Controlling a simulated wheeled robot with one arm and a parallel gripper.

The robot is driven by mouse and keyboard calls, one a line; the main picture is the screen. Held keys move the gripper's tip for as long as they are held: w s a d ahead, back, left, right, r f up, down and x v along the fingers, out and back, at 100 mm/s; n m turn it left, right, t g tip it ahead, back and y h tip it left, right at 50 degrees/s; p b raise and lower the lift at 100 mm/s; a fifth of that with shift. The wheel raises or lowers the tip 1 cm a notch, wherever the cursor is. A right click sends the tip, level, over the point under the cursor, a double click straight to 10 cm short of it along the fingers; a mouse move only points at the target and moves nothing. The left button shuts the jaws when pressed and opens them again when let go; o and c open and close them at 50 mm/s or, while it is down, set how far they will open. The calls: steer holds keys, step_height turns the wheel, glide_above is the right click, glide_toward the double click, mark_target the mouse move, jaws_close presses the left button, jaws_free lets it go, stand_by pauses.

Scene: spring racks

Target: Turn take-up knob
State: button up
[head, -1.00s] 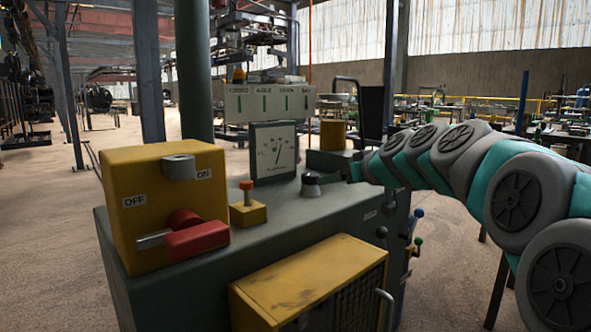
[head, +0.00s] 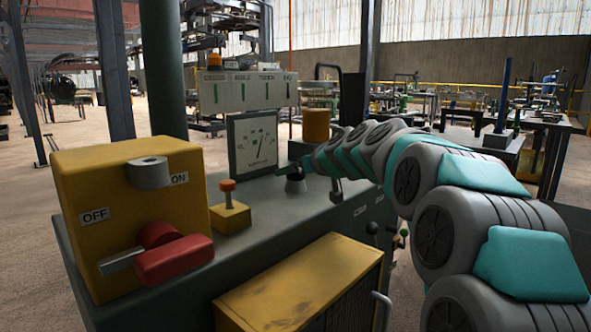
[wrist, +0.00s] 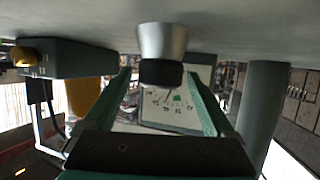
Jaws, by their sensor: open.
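The take-up knob (head: 296,186) is a short grey flared knob on the green machine top, in front of the gauge. My gripper (head: 292,166) is over the knob in the head view and hides its upper part. In the upside-down wrist view the knob (wrist: 162,42) shows a pale metal skirt and a black cap. The two green fingers of my gripper (wrist: 158,76) are apart, one on each side of the cap, and open. I cannot tell whether either finger touches it. The dial gauge (wrist: 170,105) shows behind the knob.
A yellow box (head: 125,215) with ON and OFF labels and a red lever (head: 172,258) stands at left. A small yellow block (head: 231,216) with an orange button is nearer the knob. The gauge (head: 256,142) and a green post (head: 162,70) stand behind.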

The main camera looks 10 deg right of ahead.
steer(key=shift+w+f, duration=0.1)
steer(key=shift+w, duration=0.15)
steer(key=c, duration=1.4)
steer(key=shift+o, duration=0.2)
steer(key=shift+a+r+h+p, duration=0.1)
steer(key=shift+r+h+p, duration=0.1)
steer(key=shift+h+p, duration=0.15)
steer(key=shift+m+t+p, duration=0.3)
steer(key=shift+m+p, duration=0.05)
steer(key=shift+m, duration=0.15)
steer(key=m+h+p, duration=0.3)
steer(key=h+p, duration=0.1)
steer(key=p, duration=0.1)
steer(key=shift+m+h, duration=0.3)
steer(key=shift+h, duration=0.05)
